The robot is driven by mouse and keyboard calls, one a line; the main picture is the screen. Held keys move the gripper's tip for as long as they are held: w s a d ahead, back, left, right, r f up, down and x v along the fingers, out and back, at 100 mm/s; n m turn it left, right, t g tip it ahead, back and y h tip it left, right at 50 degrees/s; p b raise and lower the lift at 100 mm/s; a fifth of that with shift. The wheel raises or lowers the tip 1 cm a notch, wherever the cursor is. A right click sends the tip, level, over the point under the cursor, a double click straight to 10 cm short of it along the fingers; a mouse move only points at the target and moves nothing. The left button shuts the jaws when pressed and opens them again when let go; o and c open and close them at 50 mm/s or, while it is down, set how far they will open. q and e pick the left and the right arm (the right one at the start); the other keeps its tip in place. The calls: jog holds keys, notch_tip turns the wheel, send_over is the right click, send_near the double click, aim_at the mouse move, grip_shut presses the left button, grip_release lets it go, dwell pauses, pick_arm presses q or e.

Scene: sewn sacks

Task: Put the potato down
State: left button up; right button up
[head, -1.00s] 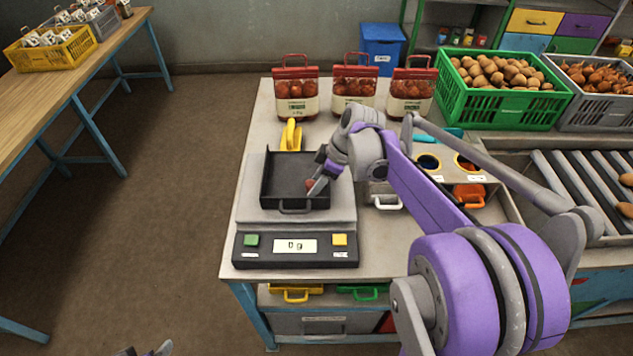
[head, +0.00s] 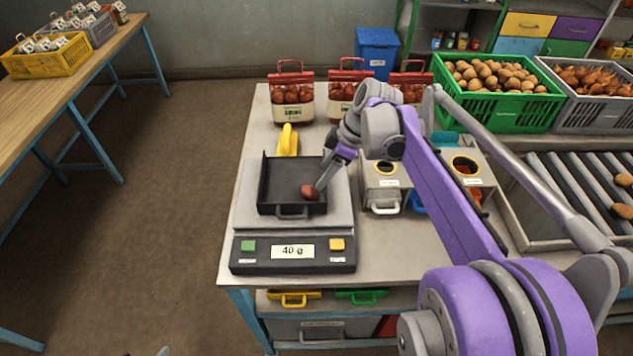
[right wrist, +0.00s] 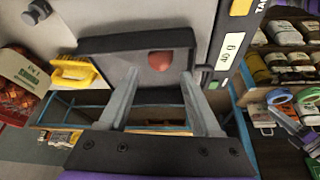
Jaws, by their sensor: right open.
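The reddish potato (head: 308,192) lies in the black pan (head: 279,178) on the scale (head: 292,253), near the pan's right side. The scale's display reads 40 g. My right gripper (head: 320,186) is at the pan's right side, its fingertips close to the potato. In the right wrist view the two fingers (right wrist: 159,74) are spread wide. The potato (right wrist: 161,61) shows in the pan beyond the gap between them, apart from both. Only a tiny tip of my left gripper (head: 164,351) shows at the bottom edge of the head view.
Red-topped bags (head: 292,98) of potatoes stand behind the scale. A metal box with round holes (head: 384,185) is right of the scale. A green crate (head: 500,105) of potatoes stands at the back right.

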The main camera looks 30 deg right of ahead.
jog(key=shift+v, duration=2.4)
